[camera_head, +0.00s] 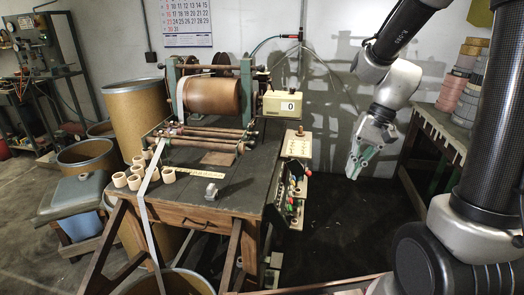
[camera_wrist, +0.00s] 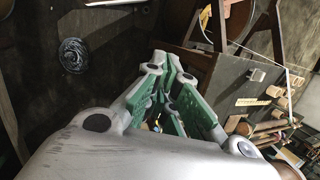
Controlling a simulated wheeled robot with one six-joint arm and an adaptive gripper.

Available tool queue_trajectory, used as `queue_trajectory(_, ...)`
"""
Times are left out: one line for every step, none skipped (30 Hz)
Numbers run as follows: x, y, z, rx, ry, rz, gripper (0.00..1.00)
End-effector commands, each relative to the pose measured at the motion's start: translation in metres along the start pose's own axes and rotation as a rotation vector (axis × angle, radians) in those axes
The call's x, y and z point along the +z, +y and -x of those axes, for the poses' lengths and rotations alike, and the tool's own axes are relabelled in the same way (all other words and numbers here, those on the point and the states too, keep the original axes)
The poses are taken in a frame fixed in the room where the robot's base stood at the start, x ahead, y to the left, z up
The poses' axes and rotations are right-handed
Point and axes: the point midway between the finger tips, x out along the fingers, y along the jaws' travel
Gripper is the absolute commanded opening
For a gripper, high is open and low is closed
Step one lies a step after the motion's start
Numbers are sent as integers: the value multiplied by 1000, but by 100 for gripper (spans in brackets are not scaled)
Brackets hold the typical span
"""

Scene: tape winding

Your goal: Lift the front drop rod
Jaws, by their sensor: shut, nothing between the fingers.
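Several thin horizontal rods (camera_head: 203,145) lie in front of the large brown roll (camera_head: 212,95) of the winding machine on the dark workbench. I cannot tell for sure which of them is the front drop rod. My gripper (camera_head: 352,173) hangs in the air right of the bench, fingers pointing down, shut and empty, well apart from the rods. Its green-padded fingers also show in the wrist view (camera_wrist: 170,98), where the bench with its parts lies to the right, tilted.
A white counter box (camera_head: 282,104) reading 0 and a control panel (camera_head: 293,185) with levers stand on the bench's right side. Cardboard cores (camera_head: 135,181) and a pale tape strip (camera_head: 146,205) are at the left. A side table (camera_head: 437,125) holds tape rolls. Floor between is clear.

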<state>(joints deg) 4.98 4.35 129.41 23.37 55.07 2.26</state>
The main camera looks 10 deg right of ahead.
Motion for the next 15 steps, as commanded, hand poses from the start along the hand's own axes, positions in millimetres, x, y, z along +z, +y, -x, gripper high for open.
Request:
queue_trajectory(-12, -8, -13, -32, -26, -51, 0)
queue_trajectory(-19, -13, -20, -54, -39, -83, 0)
queue_trajectory(-29, -20, -30, -85, -55, -128, 0)
queue_trajectory(-36, -26, -38, -109, -67, -164, 0)
queue_trajectory(-44, -32, -45, -133, -78, -200, 0)
queue_trajectory(-55, -40, -55, -165, -91, -247, 0)
queue_trajectory(-63, -46, -63, -191, -100, -285, 0)
queue_trajectory(-72, -53, -71, -218, -110, -326, 0)
queue_trajectory(-84, -61, -82, -254, -122, -380, 0)
queue_trajectory(-94, -68, -90, -283, -129, -423, 0)
queue_trajectory(-104, -75, -97, -313, -136, -466, 0)
queue_trajectory(-118, -85, -107, -355, -144, -527, 0)
queue_trajectory(-129, -93, -114, -388, -149, -571, 0)
queue_trajectory(-140, -101, -119, -423, -153, -618, 0)
queue_trajectory(-157, -113, -126, -474, -156, -681, 0)
